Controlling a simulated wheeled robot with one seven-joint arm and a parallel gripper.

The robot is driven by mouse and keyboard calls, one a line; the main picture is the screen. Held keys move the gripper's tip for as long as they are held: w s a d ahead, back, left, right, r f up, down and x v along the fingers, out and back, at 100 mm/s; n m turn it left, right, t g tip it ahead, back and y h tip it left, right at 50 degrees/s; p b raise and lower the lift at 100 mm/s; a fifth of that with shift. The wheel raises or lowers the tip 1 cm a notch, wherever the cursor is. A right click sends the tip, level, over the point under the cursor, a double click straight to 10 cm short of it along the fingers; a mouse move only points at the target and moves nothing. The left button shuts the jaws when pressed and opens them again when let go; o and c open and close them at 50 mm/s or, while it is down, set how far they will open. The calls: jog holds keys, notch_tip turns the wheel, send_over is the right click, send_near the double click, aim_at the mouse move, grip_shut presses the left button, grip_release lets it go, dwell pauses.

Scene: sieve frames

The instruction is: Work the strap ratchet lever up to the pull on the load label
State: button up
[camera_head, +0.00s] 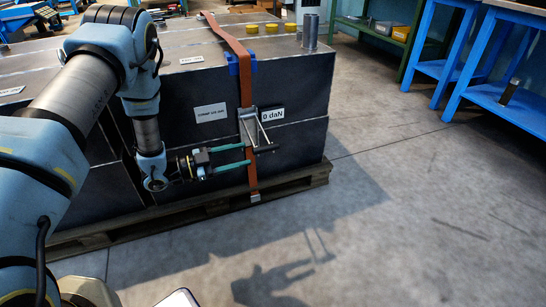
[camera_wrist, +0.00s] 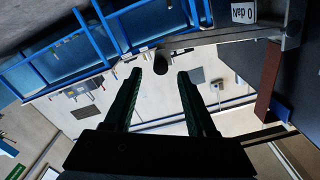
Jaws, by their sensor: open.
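The load is a stack of dark grey blocks (camera_head: 310,80) with an orange strap (camera_head: 246,85) over its top and down its front. The metal ratchet (camera_head: 248,125) sits on the strap, and its lever (camera_head: 265,149) ends in a dark grip. A white label (camera_head: 272,115) beside it reads "0 daN"; it also shows in the wrist view (camera_wrist: 244,12). My gripper (camera_head: 249,154) is open at the lever's end, its green fingers pointing right. In the wrist view, the dark round grip (camera_wrist: 161,62) shows between the open fingertips (camera_wrist: 160,72); contact cannot be told.
Another white label (camera_head: 211,113), too small to read surely, is left of the strap. The load stands on a wooden pallet (camera_head: 300,184). Blue corner guards (camera_head: 233,64) sit under the strap at the top edge. Blue benches (camera_head: 500,95) stand at right; the floor (camera_head: 400,210) between is clear.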

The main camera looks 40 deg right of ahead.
aim_at(273, 148)
jog(key=b+x, duration=0.1)
jog(key=x, duration=0.9)
jog(key=shift+s+d+r, duration=0.1)
jog(key=shift+s+d, duration=0.05)
jog(key=shift+d, duration=0.15)
jog(key=shift+c, duration=0.2)
grip_shut()
jog(key=shift+s, duration=0.1)
